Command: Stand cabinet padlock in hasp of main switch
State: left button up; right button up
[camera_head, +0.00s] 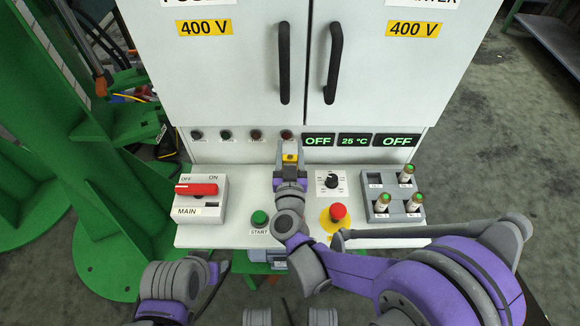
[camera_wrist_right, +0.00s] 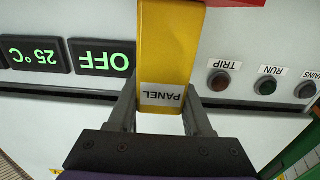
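My right gripper (camera_head: 290,165) is shut on a yellow padlock (camera_wrist_right: 165,60) labelled PANEL, with a finger on each side of its body in the right wrist view. The main switch (camera_head: 183,202) is a light box at the console's left end, apart from the padlock, with a red handle (camera_head: 197,189) lying crosswise below the OFF and ON marks. Its hasp is not clear.
Between the padlock and the switch the console top is mostly clear. A green START button (camera_head: 260,217) and red stop button (camera_head: 338,212) stand near the front edge. A dial (camera_head: 332,182) and a grey fuse block (camera_head: 393,203) lie to the right. Cabinet handles (camera_head: 284,65) project above.

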grip_shut()
jog(key=shift+r, duration=0.15)
